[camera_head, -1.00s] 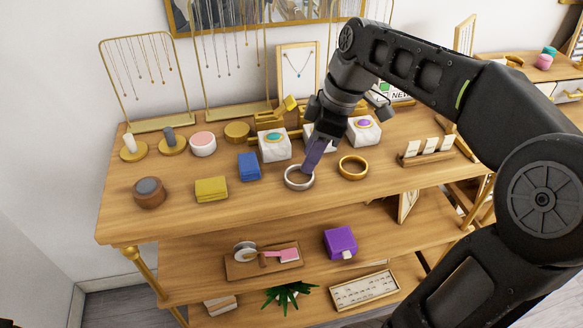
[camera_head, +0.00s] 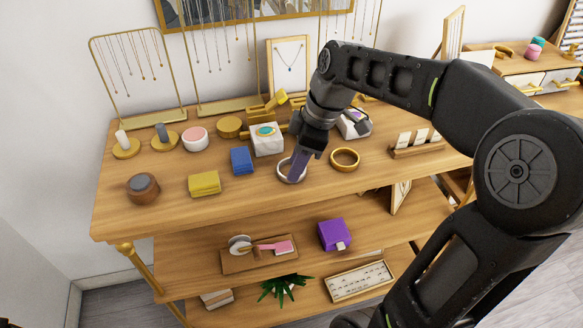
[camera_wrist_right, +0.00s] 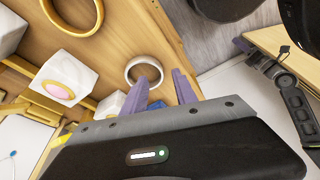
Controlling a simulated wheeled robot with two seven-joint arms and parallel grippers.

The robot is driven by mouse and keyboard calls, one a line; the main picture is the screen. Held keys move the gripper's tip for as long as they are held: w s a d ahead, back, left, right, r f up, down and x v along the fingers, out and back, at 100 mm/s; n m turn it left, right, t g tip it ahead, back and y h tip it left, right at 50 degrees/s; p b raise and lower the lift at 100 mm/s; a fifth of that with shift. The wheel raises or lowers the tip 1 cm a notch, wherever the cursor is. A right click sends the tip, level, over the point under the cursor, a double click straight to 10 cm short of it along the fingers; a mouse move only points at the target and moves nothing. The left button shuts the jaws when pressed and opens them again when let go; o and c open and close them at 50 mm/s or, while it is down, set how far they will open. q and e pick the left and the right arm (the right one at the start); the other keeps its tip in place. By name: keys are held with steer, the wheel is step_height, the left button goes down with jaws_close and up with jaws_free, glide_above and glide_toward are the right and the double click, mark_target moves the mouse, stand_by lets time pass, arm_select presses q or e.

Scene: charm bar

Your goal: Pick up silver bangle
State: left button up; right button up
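The silver bangle (camera_head: 281,171) lies on the top shelf of the wooden stand, left of a gold bangle (camera_head: 345,159). My right gripper (camera_head: 294,176) points down at it with its purple fingers, which cover part of its ring. In the right wrist view the silver bangle (camera_wrist_right: 128,68) lies by the tips of the right gripper (camera_wrist_right: 160,74). The fingers are apart with nothing held between them. One tip overlaps the ring's opening and the other is just outside the rim. Their exact height is unclear. What seems to be my left gripper (camera_wrist_right: 250,50) shows small at right in that view.
A blue box (camera_head: 242,160) and a yellow box (camera_head: 204,183) lie left of the silver bangle. A white block (camera_head: 266,140) with a teal-stoned ring stands behind it. A card holder (camera_head: 416,150) stands to the right. The shelf's front strip is clear.

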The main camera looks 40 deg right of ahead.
mark_target(282, 177)
steer(key=x, duration=0.3)
steer(key=shift+f, duration=0.1)
stand_by(0.4)
jaws_close()
stand_by(0.4)
